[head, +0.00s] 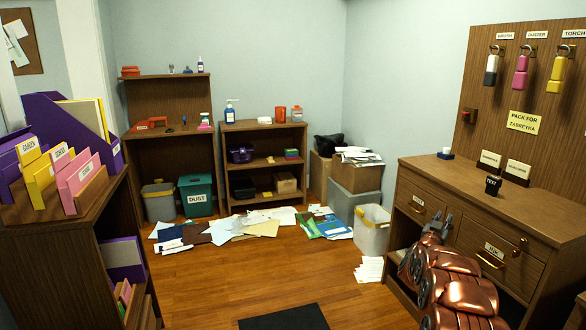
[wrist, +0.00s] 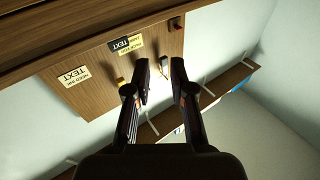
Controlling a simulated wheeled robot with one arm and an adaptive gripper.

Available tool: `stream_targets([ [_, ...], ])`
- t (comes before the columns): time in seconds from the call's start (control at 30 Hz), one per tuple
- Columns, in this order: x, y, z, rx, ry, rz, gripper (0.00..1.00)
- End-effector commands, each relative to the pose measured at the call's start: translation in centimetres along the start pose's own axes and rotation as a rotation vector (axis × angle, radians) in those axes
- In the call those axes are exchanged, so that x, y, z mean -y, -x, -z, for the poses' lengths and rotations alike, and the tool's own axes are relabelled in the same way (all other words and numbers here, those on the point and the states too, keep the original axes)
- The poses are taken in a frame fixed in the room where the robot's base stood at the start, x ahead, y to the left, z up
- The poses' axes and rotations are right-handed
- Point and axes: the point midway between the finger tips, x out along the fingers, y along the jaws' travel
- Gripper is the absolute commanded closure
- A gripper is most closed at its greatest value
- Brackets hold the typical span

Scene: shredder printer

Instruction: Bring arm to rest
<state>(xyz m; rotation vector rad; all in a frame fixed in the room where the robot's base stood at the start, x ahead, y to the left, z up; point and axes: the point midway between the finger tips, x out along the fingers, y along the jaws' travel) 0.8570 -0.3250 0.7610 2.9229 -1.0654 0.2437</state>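My copper-coloured arm (head: 462,285) rises from the bottom right of the head view, in front of the wooden drawer cabinet (head: 520,207). My gripper (head: 437,227) is at its far end, small and dark against the drawer fronts. In the wrist view my gripper (wrist: 161,75) has its two dark fingers apart, with nothing held between them. I cannot tell from the head view whether the gripper touches the cabinet.
A pegboard (head: 490,105) with hanging tags stands above the cabinet. A grey bin (head: 371,230) and scattered papers (head: 235,228) lie beyond the arm. A shelf unit (head: 80,240) stands at left. The middle floor (head: 250,270) is mostly clear, with a dark mat (head: 284,317).

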Motion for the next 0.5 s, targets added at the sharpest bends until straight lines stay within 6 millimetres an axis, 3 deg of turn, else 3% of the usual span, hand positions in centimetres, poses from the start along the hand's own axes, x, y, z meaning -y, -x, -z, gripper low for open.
stream_targets([
  [0.03, 1.3, 0.3, 2.0, 0.035, -0.013, 0.035, 0.77],
  [0.27, 6.3, 3.6, 6.1, 0.219, -0.042, 0.189, 0.77],
  [0.5, 10.3, 9.0, 10.1, 0.418, -0.045, 0.338, 0.77],
])
